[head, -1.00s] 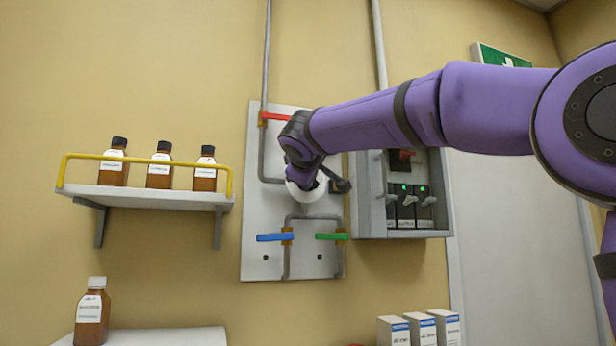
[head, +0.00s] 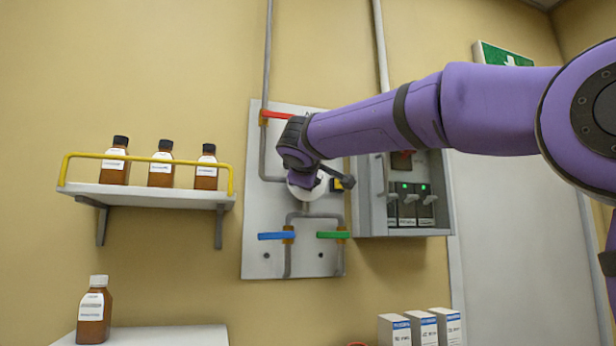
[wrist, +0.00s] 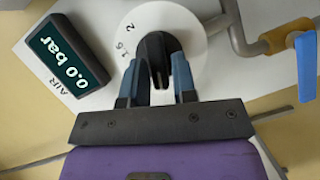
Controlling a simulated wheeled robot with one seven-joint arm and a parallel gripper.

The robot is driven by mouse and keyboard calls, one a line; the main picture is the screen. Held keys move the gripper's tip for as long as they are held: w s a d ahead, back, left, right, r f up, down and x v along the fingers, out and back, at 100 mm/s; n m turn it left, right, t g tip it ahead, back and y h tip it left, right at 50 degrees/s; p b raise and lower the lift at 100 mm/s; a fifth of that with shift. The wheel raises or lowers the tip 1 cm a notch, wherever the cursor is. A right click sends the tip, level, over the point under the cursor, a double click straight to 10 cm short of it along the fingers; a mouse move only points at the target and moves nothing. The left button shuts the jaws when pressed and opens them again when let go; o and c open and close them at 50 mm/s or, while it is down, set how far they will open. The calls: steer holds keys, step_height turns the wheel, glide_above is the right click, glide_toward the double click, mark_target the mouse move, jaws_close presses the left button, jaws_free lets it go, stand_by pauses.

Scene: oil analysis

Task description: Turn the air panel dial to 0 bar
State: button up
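The air panel dial is a white round dial (wrist: 201,42) with a dark knob (wrist: 156,45) at its middle. The marks 1.6 and 2 show on its face; other marks are hidden. The display (wrist: 68,50) beside it, labelled AIR, reads 0.0 bar. My gripper (wrist: 160,75) is at the knob, with one blue-grey finger on each side of it. Whether the fingers press on the knob or stand slightly apart is unclear. In the head view, the dial (head: 304,190) is partly hidden behind my gripper.
The backing panel (head: 262,200) carries pipes with red (head: 277,115), blue (head: 272,236) and green (head: 333,235) handles. A grey switch box (head: 404,232) is close at right. A shelf (head: 150,196) with brown bottles is at left.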

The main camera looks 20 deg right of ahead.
steer(key=shift+o, duration=1.1)
steer(key=v, duration=1)
steer(key=shift+s, duration=0.4)
steer(key=shift+a+r, duration=0.1)
steer(key=s+d+f+m+g+y, duration=0.2)
steer(key=s+d+f+m+g, duration=0.1)
steer(key=s+f, duration=0.6)
steer(key=s+d+f+m+g+y, duration=0.2)
steer(key=s+f, duration=0.7)
steer(key=f, duration=0.8)
steer(key=s+d+f+m+g+y, duration=0.2)
steer(key=s+d+f+m+g, duration=0.3)
steer(key=f, duration=0.9)
steer(key=s+d, duration=0.2)
steer(key=s, duration=0.2)
steer(key=shift+s, duration=0.1)
